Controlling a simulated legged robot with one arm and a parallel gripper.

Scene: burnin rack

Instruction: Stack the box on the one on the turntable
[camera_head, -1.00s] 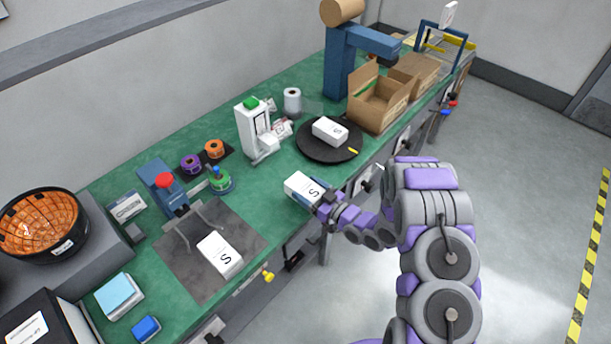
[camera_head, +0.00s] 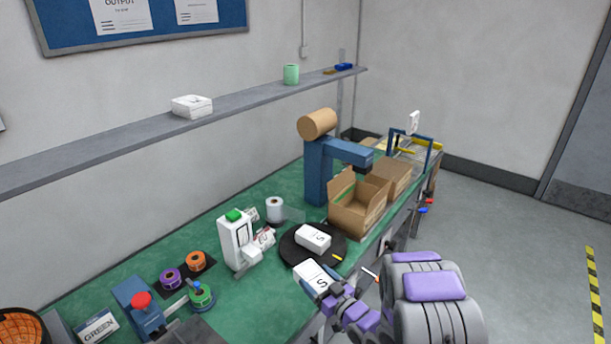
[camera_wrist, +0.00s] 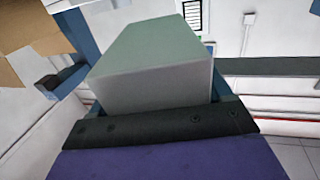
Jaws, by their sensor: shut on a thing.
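A white box marked S (camera_head: 314,278) is held by my gripper (camera_head: 333,288) at the front edge of the green bench, just in front of the turntable. My gripper is shut on this box; its pale faces fill the middle of the wrist view (camera_wrist: 155,75). The black round turntable (camera_head: 291,256) sits on the bench. Another white box marked S (camera_head: 313,237) lies flat on it. In the head view the held box is lower and nearer than the turntable box, apart from it. How high it is above the bench is hard to tell.
A white label printer (camera_head: 235,241) stands left of the turntable, with a paper roll (camera_head: 275,208) behind. An open cardboard box (camera_head: 358,207) and a blue machine (camera_head: 319,172) stand beyond it. A yellow marker (camera_head: 337,259) lies near the turntable's front rim.

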